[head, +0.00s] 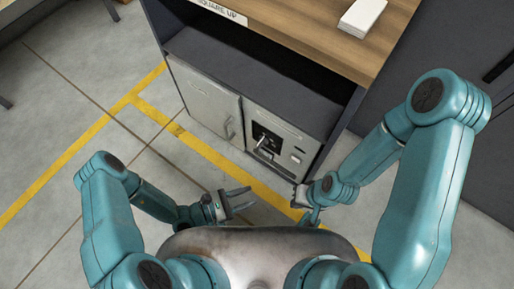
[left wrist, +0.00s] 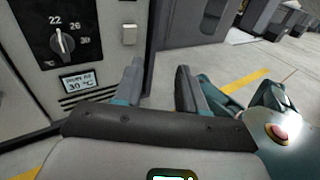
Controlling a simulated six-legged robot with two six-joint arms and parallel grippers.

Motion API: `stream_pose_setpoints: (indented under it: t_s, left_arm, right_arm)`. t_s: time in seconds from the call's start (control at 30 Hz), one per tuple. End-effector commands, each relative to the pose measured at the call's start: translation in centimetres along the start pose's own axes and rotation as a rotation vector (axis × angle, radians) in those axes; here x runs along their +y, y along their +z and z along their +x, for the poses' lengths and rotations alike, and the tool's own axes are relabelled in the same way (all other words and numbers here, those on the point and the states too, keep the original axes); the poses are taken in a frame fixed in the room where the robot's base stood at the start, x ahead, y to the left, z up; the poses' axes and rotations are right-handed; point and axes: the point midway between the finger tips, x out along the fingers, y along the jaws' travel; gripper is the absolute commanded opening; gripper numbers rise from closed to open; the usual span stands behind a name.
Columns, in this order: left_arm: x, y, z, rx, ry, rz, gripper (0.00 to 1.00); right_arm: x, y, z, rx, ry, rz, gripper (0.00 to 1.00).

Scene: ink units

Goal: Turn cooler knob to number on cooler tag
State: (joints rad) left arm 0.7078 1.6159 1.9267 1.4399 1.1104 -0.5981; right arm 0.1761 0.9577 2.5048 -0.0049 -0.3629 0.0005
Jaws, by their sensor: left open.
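The cooler (head: 300,146) is a grey unit low in the cabinet, with a black dial plate on its front. The cooler knob (left wrist: 64,42) is dark, at the upper left of the left wrist view, and its pointer seems to face up near the 22. Numbers 22 and 26 read clearly; others are blurred. The cooler tag (left wrist: 80,83) below it reads 30 °C under a blurred line. My left gripper (head: 249,197) is open and empty, apart from the cooler; its fingers (left wrist: 158,88) show in the wrist view. My right gripper (head: 307,205) is near the cooler's lower right, its jaws unclear.
A closed grey door (head: 208,102) with a handle stands left of the cooler. A wooden top (head: 300,32) with a white block (head: 362,17) is above. A small light button (left wrist: 128,34) sits right of the dial. Yellow-lined floor in front is clear.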

Motion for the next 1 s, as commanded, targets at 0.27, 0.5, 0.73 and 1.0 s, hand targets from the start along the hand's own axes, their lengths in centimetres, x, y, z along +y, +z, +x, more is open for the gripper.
stream_pose_setpoints:
  t_s: [0.27, 0.5, 0.73, 1.0]
  left_arm:
    - [7.4, -4.2, -2.8, -0.036, 0.555, -0.048, 0.40]
    - [9.4, -4.2, -0.1, -0.037, 0.565, -0.042, 0.40]
    - [12.3, -4.1, 4.5, -0.039, 0.564, -0.040, 0.40]
    - [15.2, -4.0, 9.0, -0.038, 0.567, -0.043, 0.40]
  right_arm:
    - [0.2, 0.0, 0.5, 0.000, 0.000, 0.000, 0.00]
    - [0.4, 0.0, 1.1, 0.000, 0.000, 0.000, 0.00]
    - [0.8, -0.1, 2.1, 0.000, 0.000, 0.000, 0.00]
    - [1.2, -0.2, 3.2, 0.004, 0.000, 0.003, 0.00]
